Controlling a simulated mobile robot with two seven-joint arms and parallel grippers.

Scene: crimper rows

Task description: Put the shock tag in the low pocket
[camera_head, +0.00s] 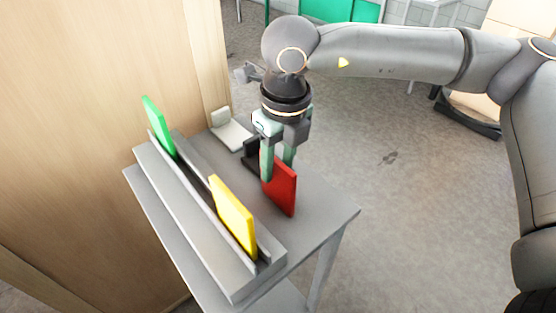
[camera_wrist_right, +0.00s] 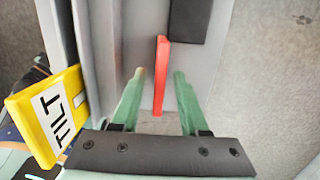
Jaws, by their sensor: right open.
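A red tag (camera_head: 282,187) stands upright on the grey table, right of the rack; no label shows, so I cannot tell whether it is the shock tag. My right gripper (camera_head: 277,168) points down over it, open. In the right wrist view the red tag (camera_wrist_right: 161,75) shows edge-on between the two open fingers (camera_wrist_right: 156,88), with gaps on both sides. The grey slotted rack (camera_head: 190,205) holds a green tag (camera_head: 158,126) at the far end and a yellow tag (camera_head: 233,215) at the near end. The yellow tag reads TILT in the wrist view (camera_wrist_right: 47,113). My left gripper is not in view.
A black block (camera_head: 251,152) lies just behind the red tag. A whitish object (camera_head: 230,131) sits at the table's far end. A wooden panel (camera_head: 110,90) rises left of the grey table (camera_head: 318,214). The rack's slot is empty between green and yellow.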

